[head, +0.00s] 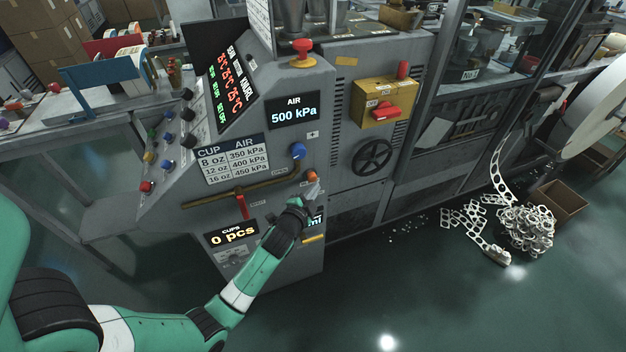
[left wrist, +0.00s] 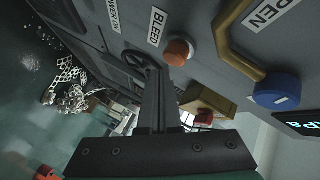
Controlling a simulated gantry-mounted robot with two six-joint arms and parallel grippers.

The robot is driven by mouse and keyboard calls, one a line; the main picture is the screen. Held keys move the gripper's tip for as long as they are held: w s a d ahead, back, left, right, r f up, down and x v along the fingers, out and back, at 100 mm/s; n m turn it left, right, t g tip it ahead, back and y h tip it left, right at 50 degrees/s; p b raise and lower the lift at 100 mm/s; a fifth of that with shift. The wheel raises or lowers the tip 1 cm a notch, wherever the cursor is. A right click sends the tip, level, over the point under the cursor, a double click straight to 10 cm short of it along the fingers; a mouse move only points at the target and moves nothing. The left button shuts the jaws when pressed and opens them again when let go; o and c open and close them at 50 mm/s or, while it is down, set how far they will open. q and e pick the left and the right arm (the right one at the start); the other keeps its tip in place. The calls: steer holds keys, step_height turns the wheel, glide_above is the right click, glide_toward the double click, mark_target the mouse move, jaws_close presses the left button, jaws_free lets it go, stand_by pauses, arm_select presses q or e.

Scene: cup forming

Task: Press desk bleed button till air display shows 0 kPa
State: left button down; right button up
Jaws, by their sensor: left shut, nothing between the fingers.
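The AIR display (head: 293,111) on the grey machine panel reads 500 kPa in the head view. Below it, the orange bleed button (head: 311,174) stands out from the panel. In the left wrist view the orange button (left wrist: 178,52) sits beside a white BLEED label (left wrist: 156,27). My left gripper (head: 314,188) is shut and empty, just below the button in the head view. In the left wrist view its closed fingers (left wrist: 153,78) point toward the panel, beside the button. I cannot tell if they touch it. My right gripper is not in view.
A blue knob (head: 298,151) sits above the button, also seen in the left wrist view (left wrist: 275,93). A brown pipe with a red lever (head: 242,206) runs to the left. A red emergency button (head: 302,47) is on top. A black handwheel (head: 372,157) is at right.

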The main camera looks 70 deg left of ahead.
arm_select(q)
steer(key=shift+a, duration=0.15)
steer(key=shift+a, duration=0.3)
steer(key=shift+a+p, duration=0.4)
steer(key=shift+a, duration=0.1)
stand_by(0.6)
steer(key=shift+d, duration=0.9)
steer(key=shift+d, duration=0.1)
steer(key=d+b, duration=0.1)
steer(key=d, duration=0.3)
steer(key=shift+d, duration=0.4)
stand_by(0.6)
